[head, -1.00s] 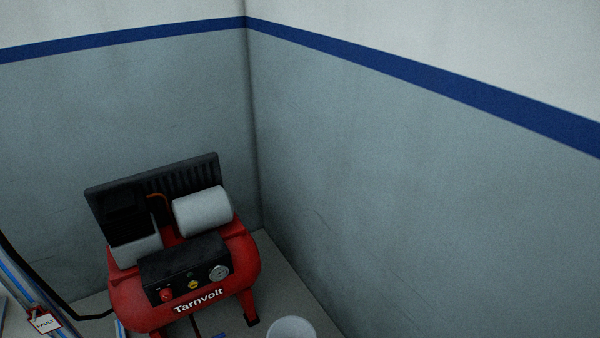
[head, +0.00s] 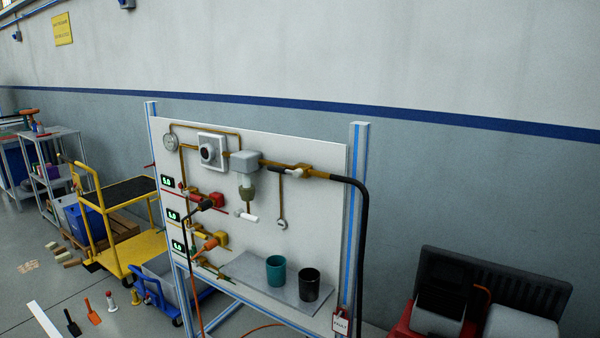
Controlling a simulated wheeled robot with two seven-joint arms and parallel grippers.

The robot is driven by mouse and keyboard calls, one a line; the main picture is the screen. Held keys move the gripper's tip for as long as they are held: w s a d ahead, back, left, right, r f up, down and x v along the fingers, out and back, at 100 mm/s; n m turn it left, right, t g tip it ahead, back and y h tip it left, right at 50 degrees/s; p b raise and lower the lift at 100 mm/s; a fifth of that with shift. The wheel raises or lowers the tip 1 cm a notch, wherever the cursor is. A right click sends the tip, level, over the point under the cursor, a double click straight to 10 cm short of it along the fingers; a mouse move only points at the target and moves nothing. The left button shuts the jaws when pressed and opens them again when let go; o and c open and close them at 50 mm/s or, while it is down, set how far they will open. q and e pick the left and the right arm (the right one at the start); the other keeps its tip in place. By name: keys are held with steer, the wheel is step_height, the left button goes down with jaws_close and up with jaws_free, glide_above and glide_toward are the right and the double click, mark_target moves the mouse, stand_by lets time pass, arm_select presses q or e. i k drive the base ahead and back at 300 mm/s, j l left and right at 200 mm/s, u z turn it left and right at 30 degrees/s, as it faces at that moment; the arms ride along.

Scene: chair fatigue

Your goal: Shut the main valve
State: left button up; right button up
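A white panel (head: 320,225) stands in a frame with blue-striped posts and carries brass pipework. On its upper pipe, near the right post, is a brass valve-like fitting (head: 303,170) with a dark lever lying roughly along the pipe; I cannot tell for certain that this is the main valve. A round gauge (head: 170,142), a white square unit with a dark round knob (head: 208,153) and a grey filter block (head: 244,161) sit to its left. A black hose (head: 363,230) runs down from the pipe's right end. Neither of my grippers shows.
A teal cup (head: 276,270) and a black cup (head: 309,284) stand on the panel's shelf (head: 250,270). A red-edged tag (head: 340,322) hangs at the right post. The compressor (head: 440,310) is at lower right, a yellow cart (head: 135,250) at left. Small tools lie on the left floor.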

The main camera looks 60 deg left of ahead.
mark_target(282, 170)
steer(key=u, duration=2.15)
